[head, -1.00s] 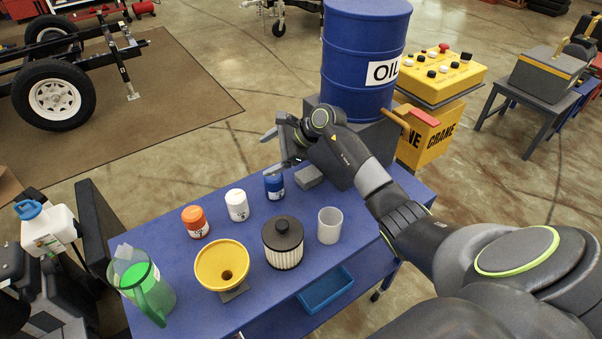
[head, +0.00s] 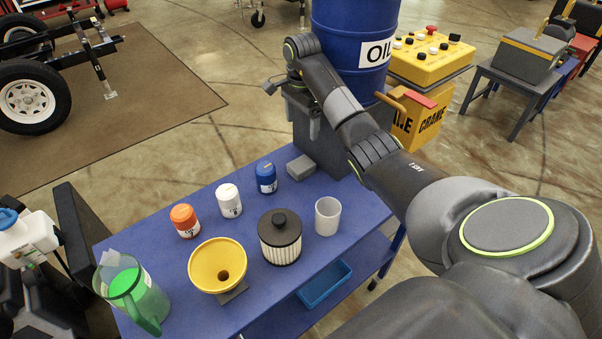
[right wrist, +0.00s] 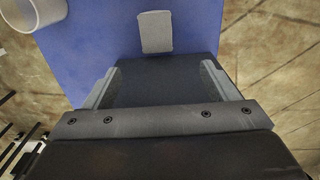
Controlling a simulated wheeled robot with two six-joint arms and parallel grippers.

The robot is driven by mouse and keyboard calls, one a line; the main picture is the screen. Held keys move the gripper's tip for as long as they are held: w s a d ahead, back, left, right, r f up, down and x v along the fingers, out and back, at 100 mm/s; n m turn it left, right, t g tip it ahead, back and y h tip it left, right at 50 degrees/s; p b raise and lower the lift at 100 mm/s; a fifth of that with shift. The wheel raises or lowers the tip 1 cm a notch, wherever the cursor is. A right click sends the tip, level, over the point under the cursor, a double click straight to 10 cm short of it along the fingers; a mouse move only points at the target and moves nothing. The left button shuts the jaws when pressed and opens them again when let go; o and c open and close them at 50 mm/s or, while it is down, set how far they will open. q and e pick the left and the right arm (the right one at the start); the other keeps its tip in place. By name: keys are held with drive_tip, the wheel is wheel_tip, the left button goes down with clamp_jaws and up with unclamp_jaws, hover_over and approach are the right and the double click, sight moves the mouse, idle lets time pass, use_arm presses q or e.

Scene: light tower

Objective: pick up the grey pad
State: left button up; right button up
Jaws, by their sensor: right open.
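The grey pad (head: 301,167) is a small light-grey block lying flat on the blue table top, near its far right edge, beside the blue can. It also shows in the right wrist view (right wrist: 155,32), at the top centre, ahead of the fingers and roughly centred between them. My right gripper (head: 303,125) is open and empty, with its fingers pointing down, above and a little behind the pad in the head view. Its two fingers also show in the right wrist view (right wrist: 160,70), wide apart. The pad is free of the gripper. My left gripper is out of view.
The blue table (head: 165,262) holds an orange-capped can (head: 185,220), a white can (head: 228,200), a blue can (head: 266,177), a yellow funnel (head: 217,265), a filter (head: 280,237), a white cup (head: 327,216) and a green jug (head: 130,290). A blue oil drum (head: 350,35) stands behind the gripper.

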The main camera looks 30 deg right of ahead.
drive_tip(key=b, duration=0.8)
hover_over(303, 163)
drive_tip(key=f, duration=0.9)
drive_tip(key=shift+w, duration=0.35)
drive_tip(key=shift+f, duration=0.3)
drive_tip(key=f, duration=0.1)
drive_tip(key=f+p, duration=0.1)
drive_tip(key=f, duration=0.2)
drive_tip(key=shift+s+f, duration=0.2)
drive_tip(key=shift+s, duration=0.15)
drive_tip(key=shift+f, duration=0.15)
drive_tip(key=c, duration=1.1)
